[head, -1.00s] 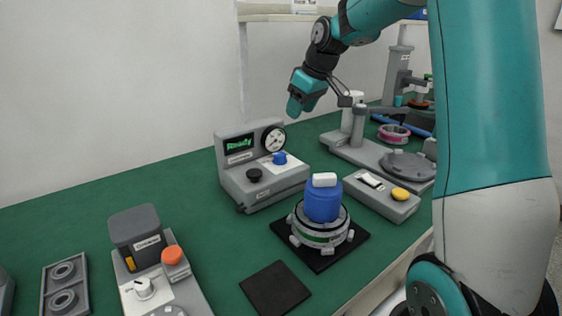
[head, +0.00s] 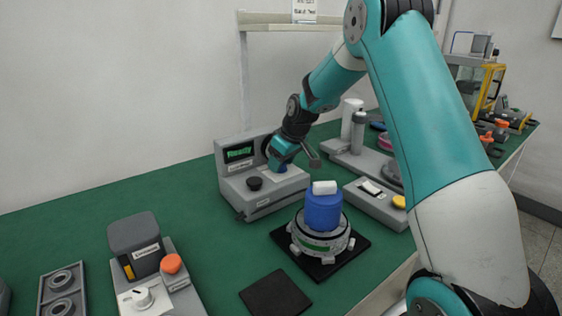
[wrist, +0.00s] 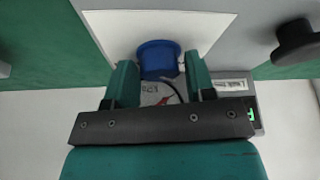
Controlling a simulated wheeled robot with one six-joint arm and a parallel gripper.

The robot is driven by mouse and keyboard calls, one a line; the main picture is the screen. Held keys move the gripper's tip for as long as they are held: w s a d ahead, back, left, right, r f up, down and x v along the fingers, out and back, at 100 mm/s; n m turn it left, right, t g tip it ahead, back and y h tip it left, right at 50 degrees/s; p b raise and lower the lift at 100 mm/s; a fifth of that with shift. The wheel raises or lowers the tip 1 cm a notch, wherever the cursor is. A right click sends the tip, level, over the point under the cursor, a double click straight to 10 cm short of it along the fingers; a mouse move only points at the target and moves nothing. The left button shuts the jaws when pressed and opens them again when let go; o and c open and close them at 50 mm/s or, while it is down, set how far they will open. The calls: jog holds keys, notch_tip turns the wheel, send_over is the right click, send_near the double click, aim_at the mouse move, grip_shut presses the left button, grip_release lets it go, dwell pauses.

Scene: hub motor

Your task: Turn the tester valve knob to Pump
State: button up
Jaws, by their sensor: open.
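The grey tester (head: 240,183) stands on the green bench with a lit screen reading "Ready" (head: 238,151). Its blue valve knob (wrist: 158,59) shows in the wrist view against a white plate (wrist: 110,30). In the head view the knob is mostly hidden by my gripper (head: 283,162). My gripper is open, and its two teal fingers (wrist: 158,84) lie to either side of the blue knob's near part. I cannot tell whether they touch it. The knob's pointer and labels are not readable. A black knob (head: 254,183) sits left of the valve on the tester.
A blue cylinder with a white top (head: 322,210) stands on a grey round part on a black mat, in front of the tester. A grey box with a yellow button (head: 399,201) is to the right. A labelled unit with an orange knob (head: 171,263) is front left.

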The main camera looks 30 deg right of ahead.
jog(key=c, duration=0.7)
jog(key=shift+o, duration=0.2)
jog(key=m+h, duration=0.1)
jog(key=m, duration=0.2)
jog(key=shift+a+m+p, duration=0.15)
jog(key=shift+m+p, duration=0.15)
jog(key=shift+p, duration=0.1)
jog(key=shift+m+h+p, duration=0.35)
jog(key=shift+m+h, duration=0.55)
jog(key=shift+m, duration=0.8)
jog(key=o, duration=0.7)
jog(key=shift+c, duration=0.2)
